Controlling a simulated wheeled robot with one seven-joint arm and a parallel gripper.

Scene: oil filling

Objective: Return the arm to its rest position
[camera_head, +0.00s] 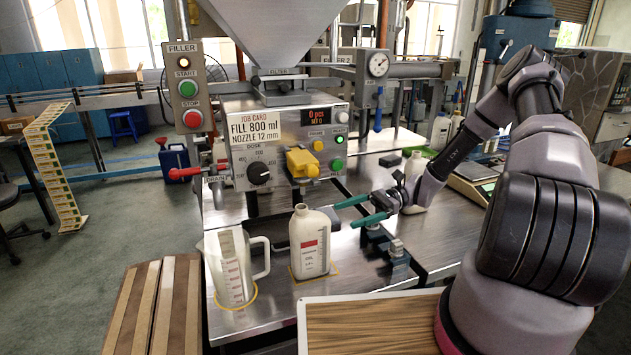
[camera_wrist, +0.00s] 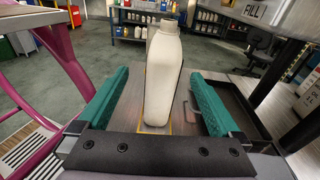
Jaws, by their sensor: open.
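My gripper (camera_head: 362,210) is open, with its two green fingers pointing left over the steel bench (camera_head: 445,226). In the wrist view my gripper (camera_wrist: 160,98) shows its fingers spread wide, with a white bottle (camera_wrist: 163,75) beyond and between them in the picture. In the head view that bottle (camera_head: 310,245) stands upright and uncapped on a yellow-outlined spot, just left of the fingertips. The fingers do not grip it. My arm comes in from the right.
A clear measuring jug (camera_head: 231,268) stands left of the bottle. The filler's control panel (camera_head: 285,145) and hopper (camera_head: 277,30) rise behind. Another white bottle (camera_head: 414,172) stands behind my wrist. A green tray and scale are at the right. A wooden board (camera_head: 375,325) lies in front.

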